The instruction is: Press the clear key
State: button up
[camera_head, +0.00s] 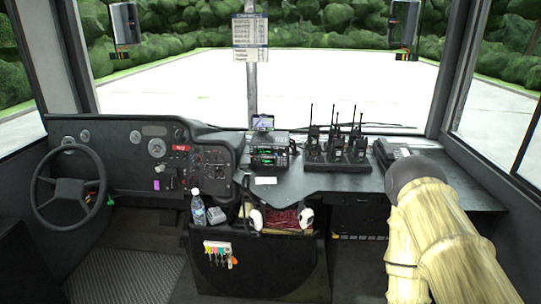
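No key marked clear can be made out at this size. A black radio unit (270,157) with a lit green display stands at the middle of the dash, with a small lit screen (263,122) above it. A dark desk device, perhaps a phone (391,150), sits on the right counter, partly behind my arm. My arm, in a cream cover with a dark grey rounded joint, fills the lower right. My gripper does not show; it is out of view or hidden behind the arm.
Several handheld radios (338,145) with upright antennas stand in a charger left of the desk device. A steering wheel (68,190) is at the left. A water bottle (198,208) and headphones (256,219) are at the front console. Bare counter (325,181) lies before the radios.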

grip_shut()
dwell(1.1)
